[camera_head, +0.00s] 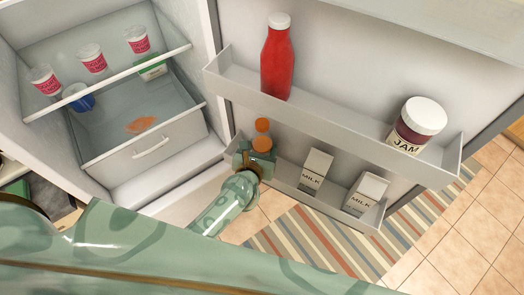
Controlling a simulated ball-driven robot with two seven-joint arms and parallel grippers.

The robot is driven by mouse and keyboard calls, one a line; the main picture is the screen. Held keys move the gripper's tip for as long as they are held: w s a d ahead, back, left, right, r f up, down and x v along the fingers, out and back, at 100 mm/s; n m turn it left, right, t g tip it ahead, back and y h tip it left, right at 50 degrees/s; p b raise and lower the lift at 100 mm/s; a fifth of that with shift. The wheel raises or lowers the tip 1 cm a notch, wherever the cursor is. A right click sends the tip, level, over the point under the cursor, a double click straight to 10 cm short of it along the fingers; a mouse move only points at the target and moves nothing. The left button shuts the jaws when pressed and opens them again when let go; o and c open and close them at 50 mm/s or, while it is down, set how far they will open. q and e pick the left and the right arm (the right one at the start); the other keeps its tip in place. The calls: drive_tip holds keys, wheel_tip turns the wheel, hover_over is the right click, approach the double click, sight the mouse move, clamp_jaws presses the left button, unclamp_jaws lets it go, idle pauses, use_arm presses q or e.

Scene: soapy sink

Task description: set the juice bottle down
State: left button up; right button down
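The juice bottle (262,142) is orange with an orange cap and stands roughly upright at the left end of the fridge door's lower shelf (287,187). My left gripper (256,158) is around its lower part and looks shut on it. The gripper hides the bottle's base, so I cannot tell whether it touches the shelf. My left forearm reaches up to it from below. My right gripper is not in view.
Two milk cartons (315,171) (366,193) stand further right on the lower shelf. The upper door shelf (335,125) holds a red bottle (277,62) and a jam jar (416,127). Several cups (94,60) are inside the fridge above a drawer (158,146). A striped rug (315,245) lies below.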

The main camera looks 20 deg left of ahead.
use_arm(q)
drive_tip(key=shift+s, duration=0.1)
drive_tip(key=shift+f, duration=0.2)
drive_tip(key=o, duration=0.8)
drive_tip(key=shift+f, duration=0.15)
drive_tip(key=o, duration=0.4)
drive_tip(key=shift+o, duration=0.2)
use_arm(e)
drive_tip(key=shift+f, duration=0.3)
use_arm(q)
drive_tip(key=shift+r, duration=0.35)
drive_tip(key=p+v, duration=0.1)
drive_tip(key=v, duration=1.1)
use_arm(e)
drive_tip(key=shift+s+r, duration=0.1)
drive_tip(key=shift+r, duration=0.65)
use_arm(q)
drive_tip(key=shift+f, duration=0.1)
